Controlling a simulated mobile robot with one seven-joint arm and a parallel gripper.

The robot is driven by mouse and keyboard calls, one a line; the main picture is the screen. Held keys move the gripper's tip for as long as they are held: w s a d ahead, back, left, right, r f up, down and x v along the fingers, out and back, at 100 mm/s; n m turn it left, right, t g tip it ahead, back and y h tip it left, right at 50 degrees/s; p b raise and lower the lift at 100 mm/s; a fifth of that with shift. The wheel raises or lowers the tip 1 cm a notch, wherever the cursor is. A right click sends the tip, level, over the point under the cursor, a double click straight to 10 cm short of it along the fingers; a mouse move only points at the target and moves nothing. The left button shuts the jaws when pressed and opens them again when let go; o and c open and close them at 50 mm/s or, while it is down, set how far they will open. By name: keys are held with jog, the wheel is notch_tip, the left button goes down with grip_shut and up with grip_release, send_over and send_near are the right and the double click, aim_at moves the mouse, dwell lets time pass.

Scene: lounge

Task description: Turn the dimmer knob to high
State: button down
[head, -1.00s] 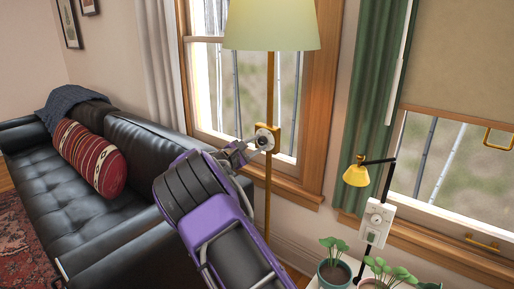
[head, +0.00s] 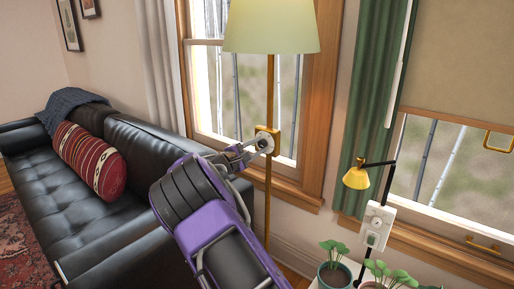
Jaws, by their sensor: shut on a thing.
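The floor lamp has a pale shade (head: 271,26), a thin brass pole (head: 268,205) and a brass box (head: 275,137) partway up the pole. A round grey-white dimmer knob (head: 265,144) sits on the front of this box. My gripper (head: 257,146) reaches in from the lower left and is shut on the knob, its fingertips overlapping the knob's left side. The fingers are small in view and partly cover the knob. I cannot read any mark showing the knob's setting.
A black leather sofa (head: 125,165) with a red striped cushion (head: 91,161) stands at left. At right are a small yellow lamp (head: 356,176), a white box with a dial (head: 377,218) and potted plants (head: 334,272). A window (head: 240,95) is behind the floor lamp.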

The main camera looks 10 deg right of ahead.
jog(key=c, duration=0.5)
grip_release()
jog(key=shift+a, duration=0.1)
jog(key=p+v, duration=0.1)
jog(key=v, duration=1.6)
jog(key=shift+s+a+r, duration=0.1)
jog(key=shift+s, duration=0.05)
